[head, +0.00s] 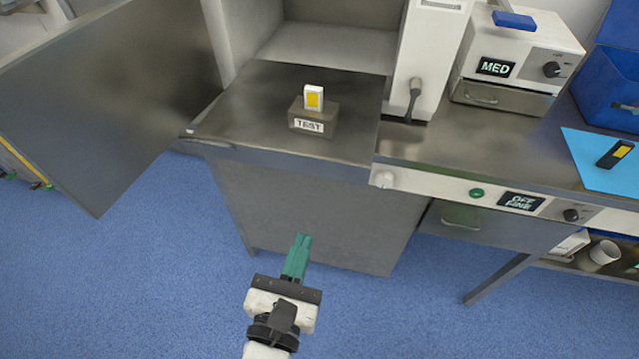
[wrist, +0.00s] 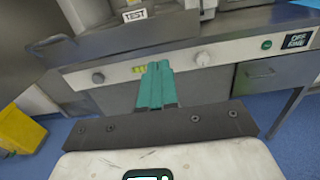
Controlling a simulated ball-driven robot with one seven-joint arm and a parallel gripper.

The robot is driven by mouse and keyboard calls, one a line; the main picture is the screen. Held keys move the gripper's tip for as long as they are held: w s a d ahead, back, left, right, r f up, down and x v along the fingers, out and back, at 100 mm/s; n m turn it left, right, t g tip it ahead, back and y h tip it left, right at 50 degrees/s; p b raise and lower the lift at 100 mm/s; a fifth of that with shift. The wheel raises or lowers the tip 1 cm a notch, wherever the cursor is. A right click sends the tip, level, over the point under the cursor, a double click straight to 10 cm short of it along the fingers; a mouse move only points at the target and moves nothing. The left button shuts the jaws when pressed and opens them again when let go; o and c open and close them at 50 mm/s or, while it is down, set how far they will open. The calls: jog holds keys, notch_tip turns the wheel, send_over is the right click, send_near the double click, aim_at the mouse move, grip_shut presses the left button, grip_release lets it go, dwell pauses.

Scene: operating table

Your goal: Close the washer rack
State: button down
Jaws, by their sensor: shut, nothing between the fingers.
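The washer is the pale cabinet (head: 325,45) at the back, with an open chamber. A flat metal slab (head: 245,105) stands out in front of it; I take it for the rack, but its edges are hard to tell from the worktop. It also shows in the wrist view (wrist: 90,45). A large grey door (head: 110,95) stands open on the left. My gripper (head: 299,240), with green fingers, is shut and empty, low in front of the grey front panel and apart from the slab. In the wrist view my gripper (wrist: 157,68) points at the control strip.
A grey block marked TEST (head: 312,122) with a white and yellow piece (head: 313,98) stands on the slab. A MED unit (head: 510,60) and a blue mat (head: 595,155) are on the right. A yellow bin (wrist: 20,128) is left. Blue floor is clear below.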

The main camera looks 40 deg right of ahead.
aim_at(351, 84)
jog(key=x, duration=0.4)
jog(key=p+x, duration=0.1)
jog(key=x, duration=0.8)
jog(key=shift+w+d+r, duration=0.2)
jog(key=shift+w+r, duration=0.05)
jog(key=shift+r, duration=0.1)
jog(key=shift+d+p, duration=0.1)
jog(key=shift+p, duration=0.2)
jog(key=shift+w+d, duration=0.15)
jog(key=shift+w, duration=0.05)
jog(key=b+x, duration=0.1)
jog(key=x, duration=1.4)
jog(key=b+x, duration=0.2)
jog(key=x, duration=1.3)
jog(key=shift+w+d+r, duration=0.2)
jog(key=shift+w+d, duration=0.2)
jog(key=shift+d, duration=0.05)
jog(key=shift+r, duration=0.2)
jog(key=shift+w+r, duration=0.1)
